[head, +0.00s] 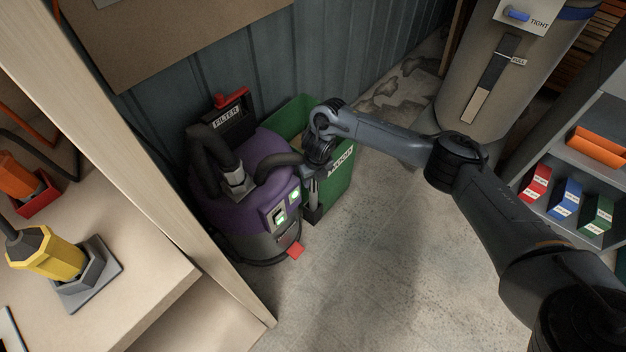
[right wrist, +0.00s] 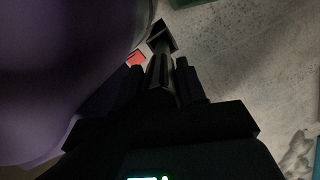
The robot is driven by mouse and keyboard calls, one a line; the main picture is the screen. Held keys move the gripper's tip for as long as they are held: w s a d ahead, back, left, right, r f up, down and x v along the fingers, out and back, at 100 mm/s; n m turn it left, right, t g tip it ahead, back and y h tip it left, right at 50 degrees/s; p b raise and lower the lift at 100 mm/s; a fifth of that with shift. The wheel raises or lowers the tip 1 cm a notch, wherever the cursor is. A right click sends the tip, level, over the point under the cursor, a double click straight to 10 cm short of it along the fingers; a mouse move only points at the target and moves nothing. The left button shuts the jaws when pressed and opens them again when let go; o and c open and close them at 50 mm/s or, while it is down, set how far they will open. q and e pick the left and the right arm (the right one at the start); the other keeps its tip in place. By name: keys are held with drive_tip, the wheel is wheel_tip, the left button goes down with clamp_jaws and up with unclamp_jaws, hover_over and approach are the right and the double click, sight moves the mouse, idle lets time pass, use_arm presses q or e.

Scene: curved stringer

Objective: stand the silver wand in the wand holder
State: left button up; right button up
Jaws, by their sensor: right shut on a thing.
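My right gripper (head: 316,172) is beside the purple vacuum (head: 262,165), in front of the green bin. In the right wrist view the gripper (right wrist: 166,78) is shut on the slim silver wand (right wrist: 159,68), which runs away between the fingers. In the head view the wand (head: 313,190) points down, close to upright. A dark square-edged piece, apparently the wand holder (right wrist: 162,37), is at the wand's far end; it also shows low beside the vacuum in the head view (head: 315,214). I cannot tell whether the wand's tip is inside it. My left gripper is out of view.
The green bin (head: 341,187) stands close behind the gripper. A red piece (head: 295,251) sticks out at the vacuum's base. A workbench (head: 150,270) with a wooden post is on the left, shelves (head: 570,170) on the right. The concrete floor in the middle is clear.

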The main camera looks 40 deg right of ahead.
drive_tip(key=shift+r, duration=0.1)
drive_tip(key=shift+w, duration=0.1)
drive_tip(key=o, duration=1.1)
drive_tip(key=shift+c, duration=0.2)
drive_tip(key=shift+r, duration=0.2)
drive_tip(key=r+p, duration=0.2)
drive_tip(key=r, duration=0.1)
drive_tip(key=s+r+p, duration=0.1)
drive_tip(key=r+p, duration=0.4)
drive_tip(key=r, duration=0.2)
drive_tip(key=shift+s+a+r, duration=0.1)
drive_tip(key=shift+s, duration=0.2)
drive_tip(key=shift+s+r+p, duration=0.15)
drive_tip(key=shift+r+p, duration=0.4)
drive_tip(key=shift+r, duration=0.1)
